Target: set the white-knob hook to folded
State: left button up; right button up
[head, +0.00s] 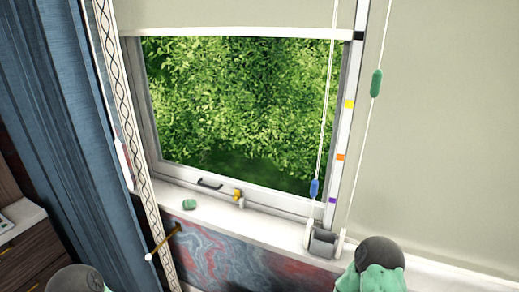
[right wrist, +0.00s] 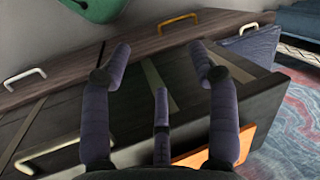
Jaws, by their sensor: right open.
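The white-knob hook shows in the head view as a thin brass rod (head: 164,243) with a round white knob (head: 149,257) at its lower left end. It sticks out from the wall below the window sill, in front of the patterned strap by the blue curtain. My right gripper (right wrist: 160,58) shows in the right wrist view, with its dark fingers spread apart and nothing between them. It is over a dark drawer front, and the hook is not in that view. My left gripper is not in view; only rounded parts of my arms show at the head view's bottom edge.
The white sill (head: 270,224) holds a small green object (head: 189,204) and a grey box (head: 322,243). A blue curtain (head: 60,120) hangs at left, cords at right. The right wrist view shows drawers with pale handles (right wrist: 25,79) and a green object (right wrist: 92,8).

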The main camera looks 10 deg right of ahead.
aim_at(148, 257)
jog(key=i+j, duration=0.15)
jog(key=j, duration=0.2)
jog(key=i+j, duration=0.15)
jog(key=j, duration=0.2)
jog(key=i+j, duration=0.15)
jog(key=j, duration=0.15)
jog(key=i+j, duration=0.1)
jog(key=j, duration=0.25)
jog(key=i+j, duration=0.15)
jog(key=j, duration=0.2)
jog(key=z, duration=1.25)
